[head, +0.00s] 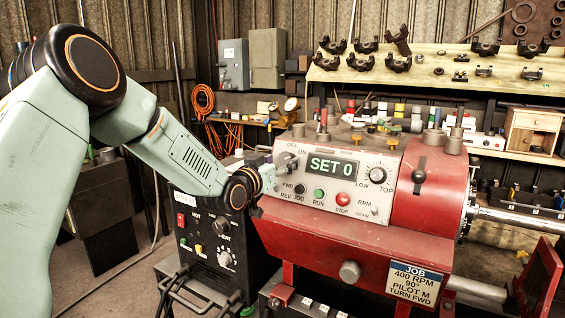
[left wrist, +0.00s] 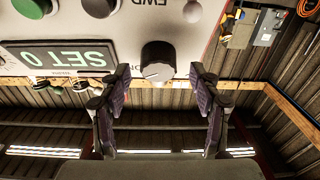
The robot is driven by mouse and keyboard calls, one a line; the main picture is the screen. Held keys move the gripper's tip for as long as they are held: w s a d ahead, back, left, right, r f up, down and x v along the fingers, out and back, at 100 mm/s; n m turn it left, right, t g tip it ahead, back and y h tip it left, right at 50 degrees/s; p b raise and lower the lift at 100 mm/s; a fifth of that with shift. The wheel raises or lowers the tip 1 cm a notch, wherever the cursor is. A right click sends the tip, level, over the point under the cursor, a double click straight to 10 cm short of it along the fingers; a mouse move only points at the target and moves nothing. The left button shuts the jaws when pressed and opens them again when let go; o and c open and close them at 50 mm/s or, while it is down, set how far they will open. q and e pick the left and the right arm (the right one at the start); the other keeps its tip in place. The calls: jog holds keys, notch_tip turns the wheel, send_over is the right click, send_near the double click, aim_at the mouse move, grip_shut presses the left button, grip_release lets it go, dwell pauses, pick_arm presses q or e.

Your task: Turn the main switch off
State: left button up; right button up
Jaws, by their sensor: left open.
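The main switch is a dark round knob (left wrist: 158,60) at the panel's edge, beside the partly visible ON lettering, in the upside-down left wrist view. A short pale mark shows on its face. My left gripper (head: 282,165) is in front of that corner. In the left wrist view its two fingers (left wrist: 159,76) are spread, one on each side of the knob, with gaps; contact is not visible. My right gripper is out of view.
The panel also has a SET 0 display (head: 332,167), a green RUN button (head: 319,194), a red STOP button (head: 343,199) and a speed dial (head: 376,173). A dark welder-like box (head: 225,255) stands left of the red lathe housing (head: 330,248).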

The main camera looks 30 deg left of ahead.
pick_arm(q)
jog(key=shift+w, duration=0.85)
jog(key=shift+s, duration=0.15)
jog(key=c, duration=1.1)
jog(key=shift+c, duration=0.2)
